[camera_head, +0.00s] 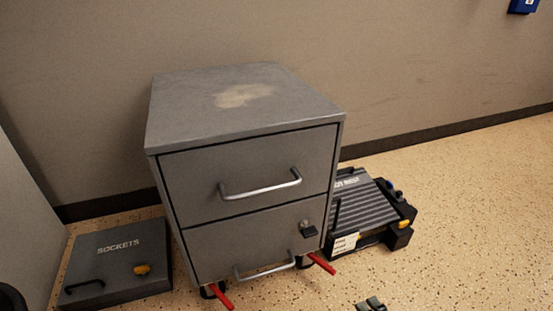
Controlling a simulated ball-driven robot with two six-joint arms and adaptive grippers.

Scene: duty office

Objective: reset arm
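My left gripper is not in view. A small dark grey part (371,305) at the bottom edge, right of centre, looks like the tips of my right gripper. Most of it is cut off by the frame, so I cannot tell whether it is open or shut. It appears in front of the cabinet, over the floor, and I see nothing held in it.
A grey two-drawer cabinet (240,160) on casters with red levers stands near the wall, both drawers shut. A flat "SOCKETS" case (118,262) lies left of it. A dark ribbed case (368,212) lies right. Floor (470,230) at the right is clear.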

